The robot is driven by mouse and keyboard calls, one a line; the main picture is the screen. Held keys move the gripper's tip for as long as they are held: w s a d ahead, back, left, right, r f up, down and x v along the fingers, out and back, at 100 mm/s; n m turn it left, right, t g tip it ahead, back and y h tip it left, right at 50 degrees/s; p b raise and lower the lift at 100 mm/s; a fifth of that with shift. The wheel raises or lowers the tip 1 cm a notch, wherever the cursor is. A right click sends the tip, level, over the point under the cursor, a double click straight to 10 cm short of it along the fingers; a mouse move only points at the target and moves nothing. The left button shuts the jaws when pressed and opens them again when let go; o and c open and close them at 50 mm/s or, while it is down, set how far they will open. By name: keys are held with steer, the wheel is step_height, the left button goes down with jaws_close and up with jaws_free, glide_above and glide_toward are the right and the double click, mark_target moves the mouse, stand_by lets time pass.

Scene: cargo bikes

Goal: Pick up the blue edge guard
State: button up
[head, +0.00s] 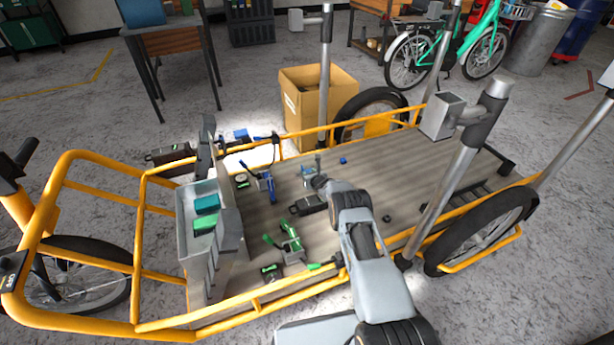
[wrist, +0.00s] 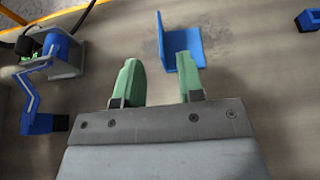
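The blue edge guard (wrist: 182,48) is a small L-shaped piece lying on the grey cargo deck. In the wrist view it is just beyond my fingertips, nearer the right one. In the head view the edge guard (head: 307,171) shows small at the tip of my arm, partly hidden. My gripper (wrist: 159,68) is open, with two green fingers apart and nothing between them. In the head view my gripper (head: 315,181) is over the middle of the deck. I cannot tell its height exactly.
A blue ratchet-like tool (wrist: 50,75) lies to the left, and a small blue block (wrist: 309,19) to the far right. Green tools (head: 290,240) lie on the near deck. Yellow rails and upright posts (head: 455,175) border the deck. Its right part is mostly clear.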

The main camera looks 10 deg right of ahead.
mark_target(309, 171)
steer(key=w+f+b, duration=0.2)
steer(key=b, duration=0.2)
steer(key=shift+w+a+f, duration=0.1)
steer(key=shift+w+a, duration=0.05)
steer(key=shift+a, duration=0.05)
steer(key=b+x, duration=0.1)
steer(key=b, duration=0.2)
steer(key=shift+w, duration=0.3)
steer(key=shift+w+a+b, duration=0.1)
steer(key=shift+w+b, duration=0.2)
steer(key=shift+b, duration=0.15)
steer(key=shift+r, duration=0.25)
jaws_close()
